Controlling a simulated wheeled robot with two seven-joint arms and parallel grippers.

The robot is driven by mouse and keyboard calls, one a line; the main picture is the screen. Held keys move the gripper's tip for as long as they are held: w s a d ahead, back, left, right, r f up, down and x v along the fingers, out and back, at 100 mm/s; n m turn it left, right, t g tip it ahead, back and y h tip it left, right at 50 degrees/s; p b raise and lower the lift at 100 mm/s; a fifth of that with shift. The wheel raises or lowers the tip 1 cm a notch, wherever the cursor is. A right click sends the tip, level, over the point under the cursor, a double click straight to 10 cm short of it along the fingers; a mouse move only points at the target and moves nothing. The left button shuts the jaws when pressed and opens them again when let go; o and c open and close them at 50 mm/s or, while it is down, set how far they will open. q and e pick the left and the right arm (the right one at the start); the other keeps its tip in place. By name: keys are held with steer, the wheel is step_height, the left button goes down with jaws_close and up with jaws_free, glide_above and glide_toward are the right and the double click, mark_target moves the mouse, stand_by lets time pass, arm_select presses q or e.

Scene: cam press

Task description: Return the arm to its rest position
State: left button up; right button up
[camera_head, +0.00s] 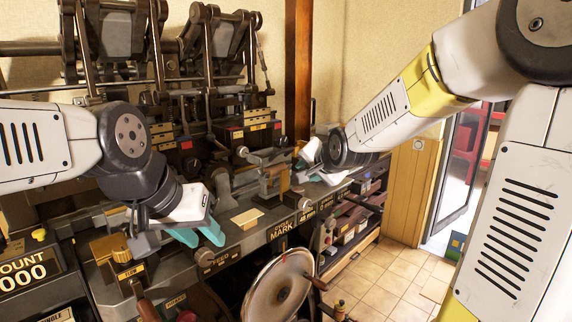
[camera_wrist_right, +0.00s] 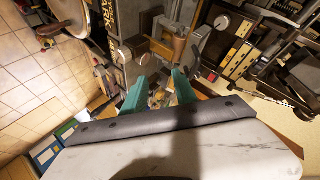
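My left gripper (camera_head: 205,239) hangs over the front edge of the machine bench. Its two teal fingers are apart, and I see nothing between them. My right arm comes in from the upper right of the head view, and its white gripper body is above the far part of the bench; its fingers are hard to make out there. In the right wrist view, the teal fingers of my right gripper (camera_wrist_right: 159,92) are apart, with only background visible between them.
A dark bench (camera_head: 280,222) with presses and levers runs along the wall. A large round metal wheel (camera_head: 281,288) stands in front of it. A wooden post (camera_head: 298,70) rises behind. Tiled floor (camera_head: 385,275) is clear at the right, by a glazed door (camera_head: 452,165).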

steer(key=s+d+n+g, duration=0.2)
steer(key=s+d+n, duration=0.2)
steer(key=s, duration=0.9)
steer(key=s+d+f+n+g+h, duration=0.1)
steer(key=s+d+n+g, duration=0.2)
steer(key=s, duration=1.1)
steer(key=shift+s+d+f+n, duration=0.15)
steer(key=shift+d+f+n, duration=0.1)
steer(key=shift+d+n, duration=0.2)
